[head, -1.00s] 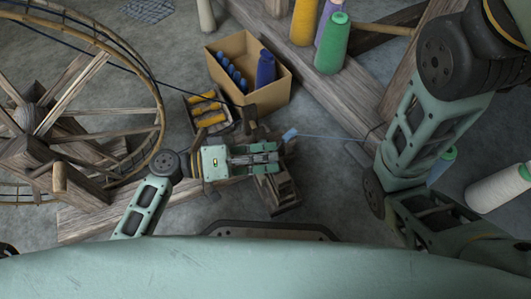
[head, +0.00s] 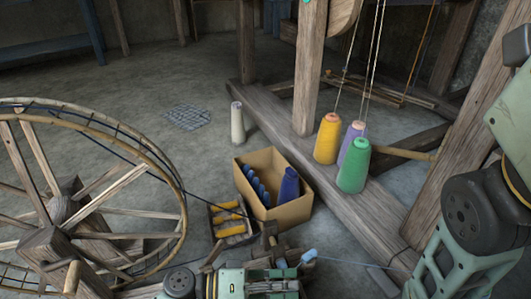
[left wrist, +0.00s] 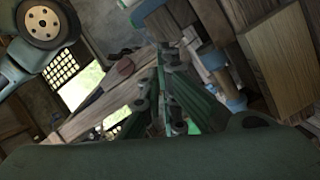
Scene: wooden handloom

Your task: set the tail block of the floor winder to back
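The floor winder's large spoked wheel (head: 85,190) stands at the left in the head view. Small wooden posts of the winder (head: 268,238) rise just behind my left gripper (head: 285,285), at the bottom edge. I cannot surely tell which piece is the tail block; the lower parts are cut off or hidden by the gripper. In the left wrist view the gripper's fingers (left wrist: 172,95) point toward wooden parts, and a long wooden piece (left wrist: 110,92) lies beside them. Whether the fingers are open or shut is unclear. My right gripper is out of view.
A cardboard box (head: 290,213) with blue spools and a small tray (head: 232,240) with yellow bobbins stand behind the gripper. Yellow, purple and green (head: 354,166) cones stand on the loom beam (head: 380,222). A pale cone (head: 237,124) stands on the open floor beyond.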

